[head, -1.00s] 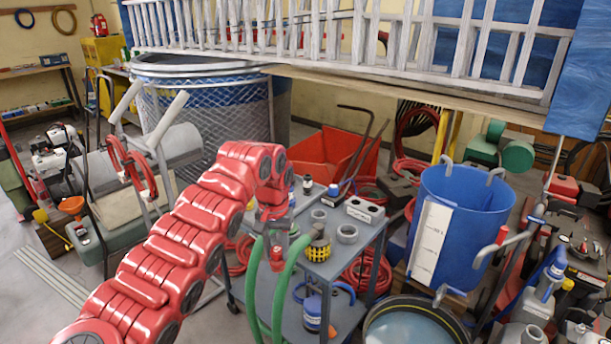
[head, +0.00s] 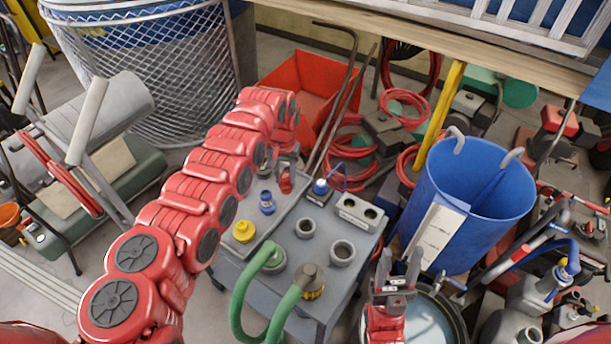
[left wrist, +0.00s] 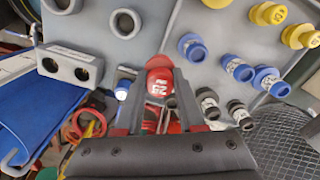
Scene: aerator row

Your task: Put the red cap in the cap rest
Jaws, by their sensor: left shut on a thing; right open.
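The red cap (head: 287,182) is in my left gripper (head: 286,167), over the back left of the grey cart. In the left wrist view the red cap (left wrist: 159,84) shows a white 25 between the shut fingers (left wrist: 160,105). No cap rest is labelled; a grey block with two round holes (head: 357,212) and two grey rings, a smaller one (head: 306,227) and a larger one (head: 342,252), stand on the cart to the right of the cap. I cannot tell which is the rest. My right gripper (head: 397,273) is open and empty, right of the cart.
A tray on the cart (head: 222,270) holds a yellow cap (head: 243,231) and a blue cap (head: 267,202); several more show in the left wrist view. A green hose (head: 243,290) arches over the cart's front. A blue barrel (head: 472,210) stands to the right.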

